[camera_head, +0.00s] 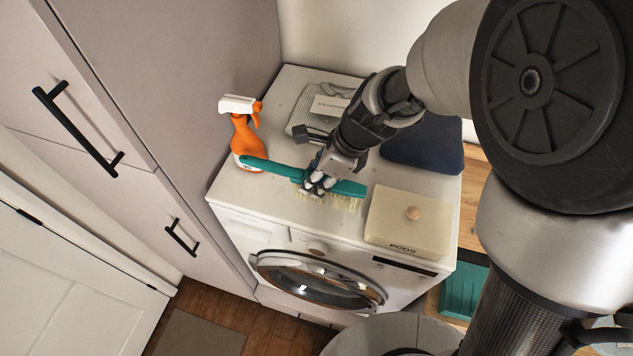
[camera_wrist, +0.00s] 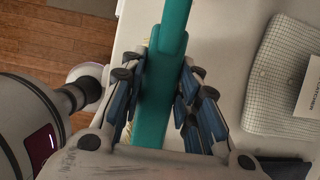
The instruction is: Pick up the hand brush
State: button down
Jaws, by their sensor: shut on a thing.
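The hand brush (camera_head: 345,188) is teal with pale bristles on its lower side. In the head view it lies level over the white washing machine's top, near the front edge. Its handle points left and passes close to the orange spray bottle. My gripper (camera_head: 318,182) is shut on the brush at about its middle. In the wrist view the teal brush (camera_wrist: 160,95) runs between the two fingers of my gripper (camera_wrist: 165,85), which press on both sides. I cannot tell whether the bristles touch the machine top.
An orange spray bottle (camera_head: 244,140) stands left on the washing machine (camera_head: 227,188). A pods box (camera_head: 405,222) with a round knob sits at the right front. A folded checked cloth (camera_head: 301,116) with a card and a dark blue folded item (camera_head: 430,150) lie behind. Tall cabinets rise left.

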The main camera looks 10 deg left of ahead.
notch_tip(320, 180, up, 16)
jog(key=p, duration=0.2)
jog(key=shift+p, duration=0.3)
jog(key=shift+s, duration=0.1)
dwell(0.4)
